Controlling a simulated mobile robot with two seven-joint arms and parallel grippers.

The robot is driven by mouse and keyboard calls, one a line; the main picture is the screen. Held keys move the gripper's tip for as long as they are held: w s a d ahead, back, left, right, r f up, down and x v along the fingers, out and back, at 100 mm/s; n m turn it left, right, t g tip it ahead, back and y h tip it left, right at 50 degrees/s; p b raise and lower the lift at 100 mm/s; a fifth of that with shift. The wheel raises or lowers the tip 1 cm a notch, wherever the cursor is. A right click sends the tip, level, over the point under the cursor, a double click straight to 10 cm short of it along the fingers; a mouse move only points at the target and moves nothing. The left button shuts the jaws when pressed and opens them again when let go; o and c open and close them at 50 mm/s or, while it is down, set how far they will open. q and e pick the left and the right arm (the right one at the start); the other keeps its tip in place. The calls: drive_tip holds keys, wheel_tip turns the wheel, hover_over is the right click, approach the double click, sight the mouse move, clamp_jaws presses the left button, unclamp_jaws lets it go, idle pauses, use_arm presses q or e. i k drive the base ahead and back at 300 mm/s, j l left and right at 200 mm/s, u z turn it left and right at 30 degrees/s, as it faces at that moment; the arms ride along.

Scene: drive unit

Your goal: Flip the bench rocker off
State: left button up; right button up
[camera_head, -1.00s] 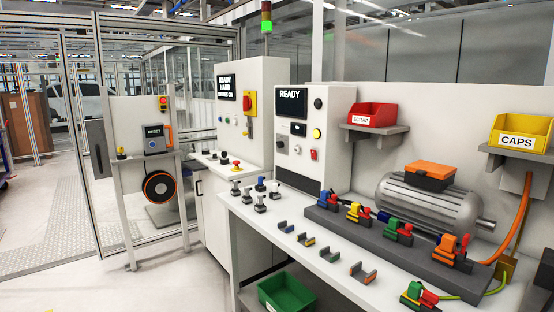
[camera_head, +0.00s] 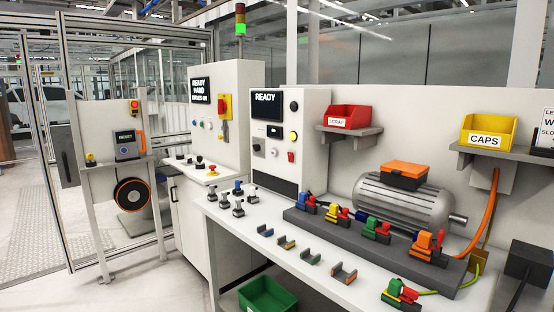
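The bench control panel (camera_head: 290,125) is a white upright box at the back left of the bench, with a lit display reading READY (camera_head: 266,98). A small red switch (camera_head: 291,156), which looks like the rocker, sits low on the panel's right side. Its on or off position is too small to tell. Above it are a yellow button (camera_head: 293,135) and a black round knob (camera_head: 294,106). A small black display (camera_head: 274,131) and a dark knob (camera_head: 258,144) are to the left. Neither of my grippers is in view.
The white bench (camera_head: 225,214) carries several plugs, clips and a grey motor (camera_head: 392,207). A red SCRAP bin (camera_head: 348,116) and yellow CAPS bin (camera_head: 488,134) sit on shelves. A green crate (camera_head: 268,295) is below. A taller cabinet (camera_head: 232,85) stands left; floor is clear front left.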

sight(290, 156)
drive_tip(key=i+z, duration=0.1)
drive_tip(key=z, duration=0.4)
drive_tip(key=i+j+z, duration=0.65)
drive_tip(key=i+j, duration=0.2)
drive_tip(key=j, duration=0.15)
drive_tip(key=i+j+z, duration=0.1)
drive_tip(key=j, duration=0.25)
drive_tip(key=i+j, duration=0.5)
drive_tip(key=j, duration=0.2)
drive_tip(key=z, duration=0.05)
